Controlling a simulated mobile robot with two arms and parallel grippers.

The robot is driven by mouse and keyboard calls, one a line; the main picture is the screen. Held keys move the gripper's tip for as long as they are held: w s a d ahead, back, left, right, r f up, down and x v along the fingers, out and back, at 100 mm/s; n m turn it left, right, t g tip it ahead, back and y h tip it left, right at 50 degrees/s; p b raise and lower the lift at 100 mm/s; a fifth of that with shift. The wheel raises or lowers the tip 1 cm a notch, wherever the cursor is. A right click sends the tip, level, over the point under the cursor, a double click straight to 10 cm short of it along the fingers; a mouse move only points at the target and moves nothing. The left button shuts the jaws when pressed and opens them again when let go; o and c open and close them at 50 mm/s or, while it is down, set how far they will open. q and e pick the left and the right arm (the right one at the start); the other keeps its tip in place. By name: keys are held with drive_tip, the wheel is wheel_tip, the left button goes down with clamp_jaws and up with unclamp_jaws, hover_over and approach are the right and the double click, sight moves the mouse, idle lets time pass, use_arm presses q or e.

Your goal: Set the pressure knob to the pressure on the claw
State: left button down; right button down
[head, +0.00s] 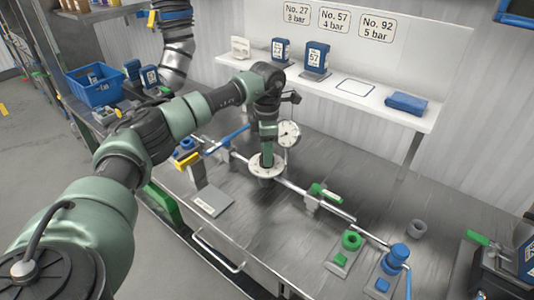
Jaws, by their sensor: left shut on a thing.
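My left arm reaches across the bench from the left. Its gripper (267,158) points down at a round white dial plate (254,170) on the bench. It is shut on what seems to be the pressure knob at the plate's centre. The fingers and the knob are mostly hidden by the wrist, and the knob's setting cannot be read. A round white gauge (289,134) stands just behind. Wall signs read No. 27 3 bar (297,14), No. 57 4 bar (335,20) and No. 92 5 bar (377,28). My right gripper is not in view.
On the white shelf stand a blue block marked 57 (316,58), another blue block (280,50) and a flat blue block (406,102). A pipe with a green lever (324,192) crosses the bench. A green ring knob (352,241) and blue valve (396,257) stand front right.

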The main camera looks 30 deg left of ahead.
use_arm(q)
drive_tip(key=shift+m, duration=0.9)
drive_tip(key=c, duration=0.9)
unclamp_jaws()
wheel_tip(320, 180, up, 8)
drive_tip(key=shift+f+b, duration=0.1)
drive_tip(key=shift+b, duration=0.8)
